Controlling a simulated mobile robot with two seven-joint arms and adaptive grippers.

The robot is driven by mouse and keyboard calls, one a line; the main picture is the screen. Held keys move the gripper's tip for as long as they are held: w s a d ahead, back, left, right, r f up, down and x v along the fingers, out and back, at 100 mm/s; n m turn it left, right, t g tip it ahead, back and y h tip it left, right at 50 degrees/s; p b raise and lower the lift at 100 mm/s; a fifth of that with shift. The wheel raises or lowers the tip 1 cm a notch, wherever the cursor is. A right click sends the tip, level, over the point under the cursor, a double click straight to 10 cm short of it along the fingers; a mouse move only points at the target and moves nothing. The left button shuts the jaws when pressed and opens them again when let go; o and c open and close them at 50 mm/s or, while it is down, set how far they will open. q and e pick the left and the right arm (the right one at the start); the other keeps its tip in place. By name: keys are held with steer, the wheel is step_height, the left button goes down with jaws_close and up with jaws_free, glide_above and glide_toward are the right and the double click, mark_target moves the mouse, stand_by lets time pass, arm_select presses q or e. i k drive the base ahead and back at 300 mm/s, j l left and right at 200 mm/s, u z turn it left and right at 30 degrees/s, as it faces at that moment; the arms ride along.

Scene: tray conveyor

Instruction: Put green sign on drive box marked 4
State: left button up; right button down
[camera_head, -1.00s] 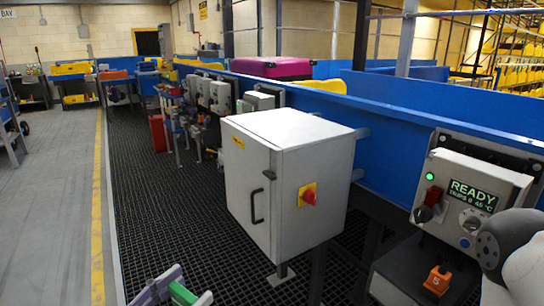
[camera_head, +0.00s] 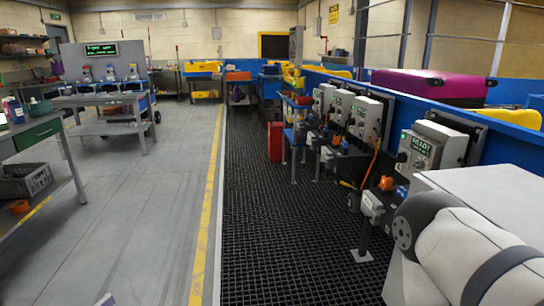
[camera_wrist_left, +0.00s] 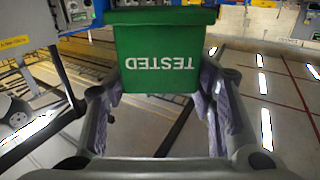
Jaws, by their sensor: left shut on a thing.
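The green sign (camera_wrist_left: 160,35) shows in the left wrist view, with "TESTED" in white letters upside down. My left gripper (camera_wrist_left: 158,88) is shut on it, with a finger at each side of its lower part. In the head view only a small tip at the bottom edge may be that gripper; the sign is out of that view. Several grey drive boxes (camera_head: 366,115) line the conveyor at the right. The nearest drive box (camera_head: 427,146) has a lit green READY screen. No number 4 is readable on any box. My right gripper is out of view.
A pale cabinet (camera_head: 490,190) stands at the lower right, partly behind my right arm. The dark grating (camera_head: 285,230) and grey floor (camera_head: 160,210) are open ahead. A bench (camera_head: 40,135) stands at the left. A magenta case (camera_head: 430,86) lies on the conveyor.

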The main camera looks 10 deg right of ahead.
mark_target(444, 129)
steer(key=i+z, duration=0.25)
steer(key=z, duration=0.2)
steer(key=i+j+z, duration=0.2)
steer(key=z, duration=0.25)
steer(key=i+j+z, duration=0.25)
steer(key=z, duration=0.15)
steer(key=i+j+z, duration=0.2)
steer(key=z, duration=0.25)
steer(key=i+j+z, duration=0.15)
steer(key=j+z, duration=1.15)
steer(key=i+l, duration=0.05)
